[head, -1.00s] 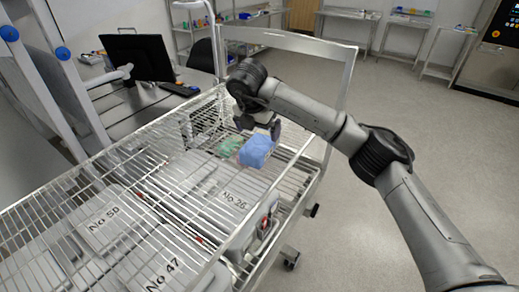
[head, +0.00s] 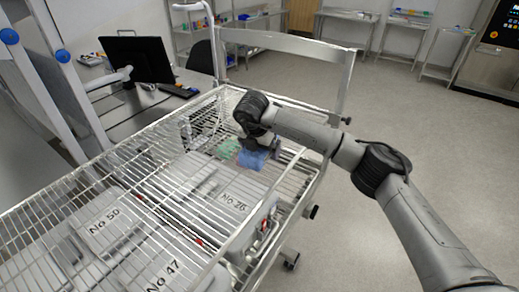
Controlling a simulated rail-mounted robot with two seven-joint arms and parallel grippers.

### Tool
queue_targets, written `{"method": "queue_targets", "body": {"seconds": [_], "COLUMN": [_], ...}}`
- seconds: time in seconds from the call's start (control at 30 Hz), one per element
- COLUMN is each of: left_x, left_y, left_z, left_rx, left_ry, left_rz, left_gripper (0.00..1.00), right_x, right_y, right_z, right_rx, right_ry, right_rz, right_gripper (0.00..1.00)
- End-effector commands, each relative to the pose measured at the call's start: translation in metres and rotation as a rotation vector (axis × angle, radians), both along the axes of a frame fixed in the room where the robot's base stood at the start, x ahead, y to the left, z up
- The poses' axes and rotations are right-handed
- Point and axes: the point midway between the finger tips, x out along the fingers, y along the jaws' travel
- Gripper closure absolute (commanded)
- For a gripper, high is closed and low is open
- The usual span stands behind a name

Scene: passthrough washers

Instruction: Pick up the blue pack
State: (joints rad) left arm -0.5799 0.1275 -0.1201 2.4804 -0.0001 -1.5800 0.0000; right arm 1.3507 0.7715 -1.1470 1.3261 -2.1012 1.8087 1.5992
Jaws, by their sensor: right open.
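The blue pack (head: 252,159) lies on the wire rack of the cart, near its far right end. My right gripper (head: 262,151) is lowered over the pack, pointing down. Its jaws are open, with a finger on either side of the pack as far as I can see. The gripper and wrist cover the pack's upper part. I cannot tell whether the fingers touch it. My left gripper does not show.
A green pack (head: 228,148) lies just left of the blue pack. Labelled trays, such as No 36 (head: 233,201) and No 50 (head: 104,222), sit in the wire cart (head: 170,143). The cart's tall end frame (head: 285,42) stands behind my arm. A monitor (head: 137,59) stands at the back left.

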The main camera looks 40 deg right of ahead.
Motion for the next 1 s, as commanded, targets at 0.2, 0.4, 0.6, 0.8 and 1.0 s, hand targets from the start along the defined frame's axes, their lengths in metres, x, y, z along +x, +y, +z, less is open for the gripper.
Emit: {"method": "queue_targets", "body": {"seconds": [0.2, 0.4, 0.6, 0.8, 1.0], "left_x": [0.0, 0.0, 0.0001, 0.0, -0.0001], "left_y": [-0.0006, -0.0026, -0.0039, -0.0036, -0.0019], "left_z": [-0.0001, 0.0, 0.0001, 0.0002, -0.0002], "left_rx": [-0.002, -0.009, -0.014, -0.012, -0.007], "left_ry": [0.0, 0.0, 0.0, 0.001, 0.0], "left_rz": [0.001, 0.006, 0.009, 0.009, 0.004], "left_gripper": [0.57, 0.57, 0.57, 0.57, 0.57], "right_x": [-0.0001, 0.0, 0.0, 0.0, 0.0002], "right_y": [0.0, 0.0001, 0.0001, 0.0002, 0.0003], "right_z": [0.0001, 0.0003, 0.0004, 0.0011, 0.0035], "right_rx": [0.0, 0.0, 0.0, 0.0, 0.001], "right_ry": [0.0, 0.0, 0.0, -0.001, -0.002], "right_rz": [0.0, 0.0, 0.0, -0.001, 0.0], "right_gripper": [0.08, 0.27, 0.46, 0.55, 0.55]}}
